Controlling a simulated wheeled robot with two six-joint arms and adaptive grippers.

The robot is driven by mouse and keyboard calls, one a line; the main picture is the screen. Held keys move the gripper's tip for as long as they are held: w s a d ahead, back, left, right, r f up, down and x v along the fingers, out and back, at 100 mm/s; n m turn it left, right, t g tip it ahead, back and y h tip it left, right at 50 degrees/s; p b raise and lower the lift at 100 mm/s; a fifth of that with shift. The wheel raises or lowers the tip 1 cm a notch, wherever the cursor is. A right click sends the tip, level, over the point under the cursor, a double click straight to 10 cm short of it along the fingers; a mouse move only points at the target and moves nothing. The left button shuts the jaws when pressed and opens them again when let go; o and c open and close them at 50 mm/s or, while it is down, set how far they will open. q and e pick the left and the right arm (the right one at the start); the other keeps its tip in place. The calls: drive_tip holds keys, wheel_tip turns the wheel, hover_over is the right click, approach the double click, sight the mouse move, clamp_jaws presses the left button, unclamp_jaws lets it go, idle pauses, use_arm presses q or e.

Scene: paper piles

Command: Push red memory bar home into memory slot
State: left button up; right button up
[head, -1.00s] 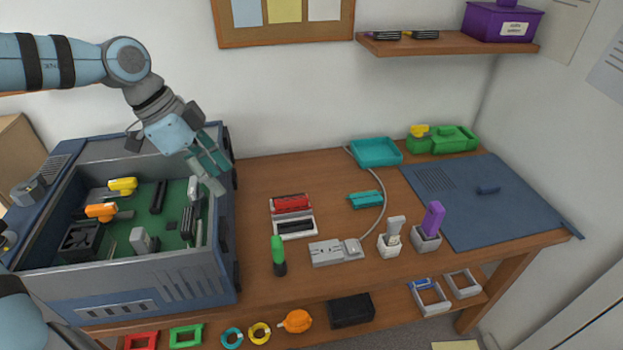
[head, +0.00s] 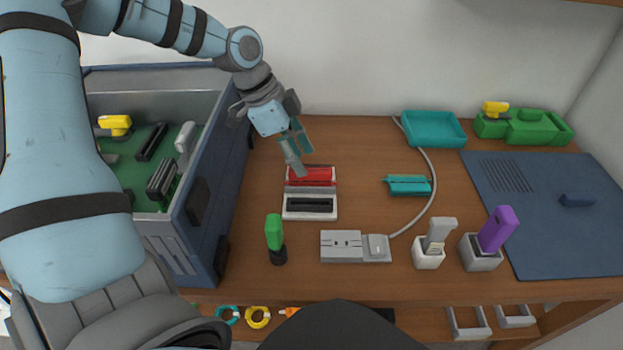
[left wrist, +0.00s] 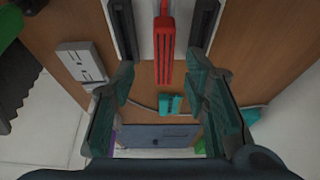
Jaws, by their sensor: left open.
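The red memory bar (head: 312,176) sits in the back part of a pale rack (head: 290,212) on the table. A black bar lies in front of it. My left gripper (head: 293,150) is just behind and left of the red bar, fingers pointing down. In the left wrist view the red bar (left wrist: 165,55) stands between the two open fingertips (left wrist: 160,72), and the fingers look apart from it. Dark slots (head: 161,180) show inside the open computer case (head: 184,237) at left; I cannot tell which is the memory slot. My right gripper is out of view.
A grey box with a cable (head: 352,246), a green-handled tool (head: 274,232), a teal piece (head: 408,187) and a teal tray (head: 434,128) stand around the rack. Two holders (head: 428,259) (head: 480,262) stand front right. A blue panel (head: 540,230) lies at right.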

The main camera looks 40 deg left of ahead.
sight(308, 170)
use_arm(q)
drive_tip(key=b+x, duration=0.1)
drive_tip(key=x, duration=0.1)
drive_tip(key=shift+w+f, duration=0.2)
drive_tip(key=shift+f, duration=0.2)
drive_tip(key=b+x, duration=0.1)
drive_tip(key=x, duration=0.1)
drive_tip(key=shift+w+d+f, duration=0.15)
drive_tip(key=shift+w+f, duration=0.05)
drive_tip(key=shift+f, duration=0.15)
drive_tip(key=shift+w+f, duration=0.1)
drive_tip(key=shift+c, duration=0.6)
clamp_jaws()
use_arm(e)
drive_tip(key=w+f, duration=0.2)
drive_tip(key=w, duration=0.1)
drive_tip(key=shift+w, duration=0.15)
